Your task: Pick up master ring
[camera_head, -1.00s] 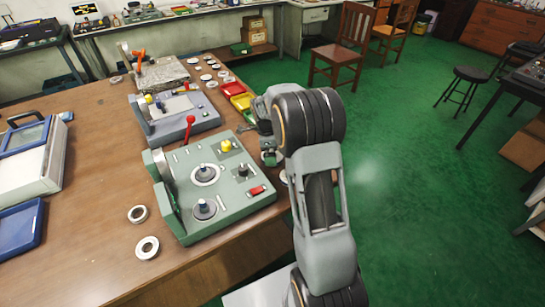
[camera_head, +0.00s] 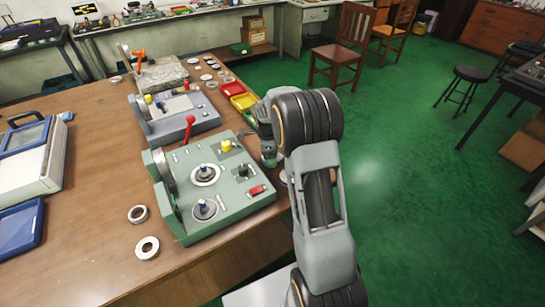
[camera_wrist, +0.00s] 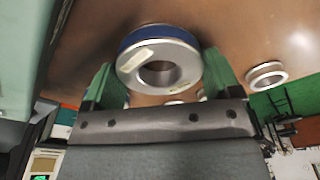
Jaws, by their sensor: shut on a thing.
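The master ring (camera_wrist: 158,48) is a silver ring with a blue band around its side and a pale label on its face. In the wrist view it sits between the two green fingers of my gripper (camera_wrist: 159,78), which is shut on it. The brown table surface fills the background close behind the ring. In the head view my gripper (camera_head: 268,156) is at the right edge of the table beside the green gauge fixture (camera_head: 233,197). My arm mostly hides it there, and the held ring cannot be made out.
Another metal ring (camera_wrist: 265,67) lies to the right in the wrist view. In the head view, two rings (camera_head: 137,247) lie at the table's front, and a grey-blue fixture (camera_head: 185,129), a red tray (camera_head: 232,88) and a yellow tray (camera_head: 242,101) stand farther back. Open green floor lies right.

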